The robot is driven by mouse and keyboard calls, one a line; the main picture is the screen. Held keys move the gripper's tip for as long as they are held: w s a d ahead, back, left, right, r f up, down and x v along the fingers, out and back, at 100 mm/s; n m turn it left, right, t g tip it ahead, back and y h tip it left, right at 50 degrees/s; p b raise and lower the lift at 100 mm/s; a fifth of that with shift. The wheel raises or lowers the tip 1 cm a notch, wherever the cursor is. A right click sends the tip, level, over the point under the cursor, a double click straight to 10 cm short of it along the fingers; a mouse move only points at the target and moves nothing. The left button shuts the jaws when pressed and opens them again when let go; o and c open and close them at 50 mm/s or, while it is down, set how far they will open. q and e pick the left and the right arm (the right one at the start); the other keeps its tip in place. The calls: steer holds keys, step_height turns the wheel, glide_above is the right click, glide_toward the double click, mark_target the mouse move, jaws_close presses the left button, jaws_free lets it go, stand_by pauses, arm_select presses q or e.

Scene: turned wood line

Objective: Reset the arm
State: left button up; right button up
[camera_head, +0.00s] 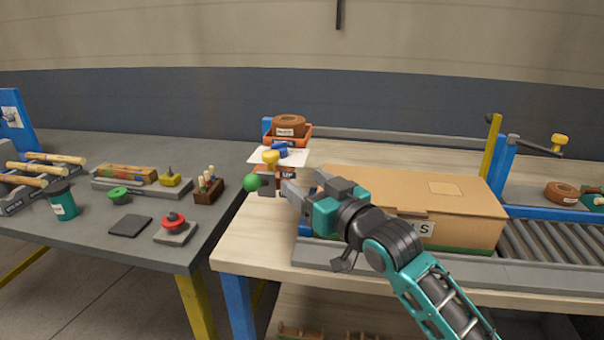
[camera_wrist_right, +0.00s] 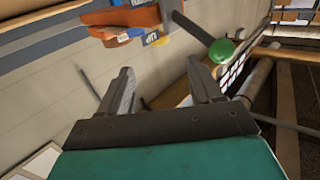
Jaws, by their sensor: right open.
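My right gripper (camera_head: 301,182) is held over the front left part of the workbench (camera_head: 247,245), just left of the cardboard box's near side. Its two fingers stand apart in the right wrist view (camera_wrist_right: 162,82), with nothing between them. My right arm comes in from the lower right and hides part of the cardboard box (camera_head: 462,200). A green ball-shaped knob (camera_head: 252,183) shows just left of the fingers; it is also beyond the right-hand finger in the right wrist view (camera_wrist_right: 222,50). My left gripper is in neither view.
An orange bin (camera_head: 301,140) with a brown tape roll (camera_head: 289,126) stands behind the gripper. A roller conveyor (camera_head: 550,243) and blue post (camera_head: 503,172) are at right. The grey table (camera_head: 90,235) at left carries tools, a cup and a red button (camera_head: 174,220).

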steer(key=s+d+f+m+g+h, duration=0.1)
steer(key=s+d+f, duration=0.4)
steer(key=s+f, duration=0.8)
steer(key=s+d+f+m+g+h, duration=0.2)
steer(key=s+d+f+g+h, duration=0.2)
steer(key=s+f, duration=0.9)
step_height(320, 180, down, 6)
steer(key=shift+s+d+f+h, duration=0.25)
steer(key=shift+d+h, duration=0.65)
steer(key=shift+d, duration=0.3)
